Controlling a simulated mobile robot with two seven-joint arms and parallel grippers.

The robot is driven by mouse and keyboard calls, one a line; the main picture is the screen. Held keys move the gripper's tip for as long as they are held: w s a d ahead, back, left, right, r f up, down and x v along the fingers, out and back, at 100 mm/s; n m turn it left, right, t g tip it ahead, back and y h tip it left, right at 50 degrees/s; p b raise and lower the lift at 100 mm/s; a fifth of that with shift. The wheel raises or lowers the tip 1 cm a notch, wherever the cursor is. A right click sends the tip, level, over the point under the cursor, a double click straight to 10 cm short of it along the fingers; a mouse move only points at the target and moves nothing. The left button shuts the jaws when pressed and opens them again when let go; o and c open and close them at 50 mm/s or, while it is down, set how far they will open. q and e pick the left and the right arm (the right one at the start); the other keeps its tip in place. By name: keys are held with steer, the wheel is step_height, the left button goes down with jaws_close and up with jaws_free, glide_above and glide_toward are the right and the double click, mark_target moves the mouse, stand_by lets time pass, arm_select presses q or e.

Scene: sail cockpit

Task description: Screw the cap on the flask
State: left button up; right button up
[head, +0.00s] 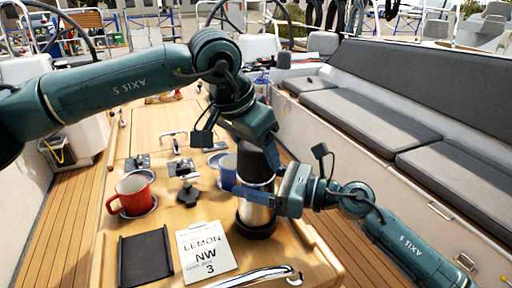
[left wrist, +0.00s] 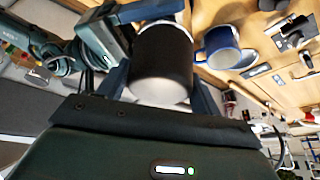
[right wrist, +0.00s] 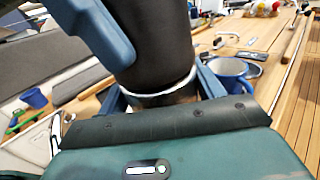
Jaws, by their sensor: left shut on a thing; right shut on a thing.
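The flask (head: 257,214) stands upright on the cockpit table, steel-coloured with a dark base. My right gripper (head: 250,194) is shut around its body from the right; the body also shows in the right wrist view (right wrist: 165,98). The tall black cap (head: 256,168) sits upright over the flask, in line with it. My left gripper (head: 256,146) is shut on the cap from above. In the left wrist view the cap (left wrist: 165,60) lies between the fingers. A pale ring shows at the cap's lower edge in the right wrist view; any thread or gap is hidden.
A red mug (head: 134,194) stands at the table's left, and a blue mug (head: 228,172) close beside the flask. A black tray (head: 146,258) and a note card (head: 206,250) lie in front. A steel rail (head: 262,275) runs at the near edge. Grey cushions (head: 440,180) line the right.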

arm_select(q)
steer(key=o, duration=1)
steer(key=shift+r, duration=2.25)
steer(key=shift+c, duration=0.6)
